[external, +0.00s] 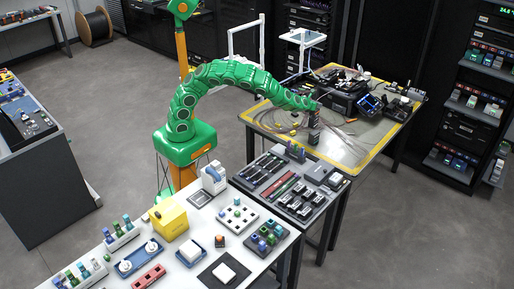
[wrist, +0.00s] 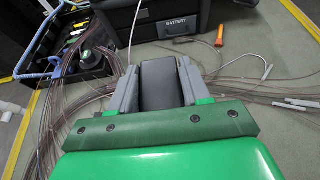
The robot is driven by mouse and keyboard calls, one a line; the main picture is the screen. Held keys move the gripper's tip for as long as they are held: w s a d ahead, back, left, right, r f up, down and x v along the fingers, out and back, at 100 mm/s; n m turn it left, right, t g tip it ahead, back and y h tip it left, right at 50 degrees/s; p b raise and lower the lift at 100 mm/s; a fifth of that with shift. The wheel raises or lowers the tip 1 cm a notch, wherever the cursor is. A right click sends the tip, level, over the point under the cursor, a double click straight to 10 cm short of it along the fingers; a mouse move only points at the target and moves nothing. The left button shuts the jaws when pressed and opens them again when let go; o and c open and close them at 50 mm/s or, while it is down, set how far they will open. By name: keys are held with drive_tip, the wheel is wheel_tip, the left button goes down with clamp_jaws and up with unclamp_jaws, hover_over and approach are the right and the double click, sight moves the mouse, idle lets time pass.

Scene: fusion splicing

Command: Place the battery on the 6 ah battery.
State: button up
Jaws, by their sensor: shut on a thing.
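My gripper (wrist: 158,92) has its two grey fingers closed on a dark grey, block-shaped battery (wrist: 160,72). In the external view my gripper (external: 315,112) is at the end of the green arm, over the front part of the yellow-edged table, and the dark battery (external: 314,136) hangs below it. Several black blocks (external: 301,205) sit in the tray on the nearer table. I cannot tell which thing is the 6 ah battery.
The yellow-edged table (external: 262,125) carries loose fibre cables, a black case (external: 345,98) and a device with a blue screen (external: 370,104). An orange-handled tool (wrist: 220,36) lies right of the case. The nearer table is crowded with trays and parts (external: 238,215).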

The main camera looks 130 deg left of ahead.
drive_tip(key=shift+f, duration=0.9)
drive_tip(key=shift+f, duration=0.1)
drive_tip(key=o, duration=1.3)
drive_tip(key=shift+d+r, duration=0.35)
drive_tip(key=shift+d, duration=0.05)
drive_tip(key=shift+v, duration=5.55)
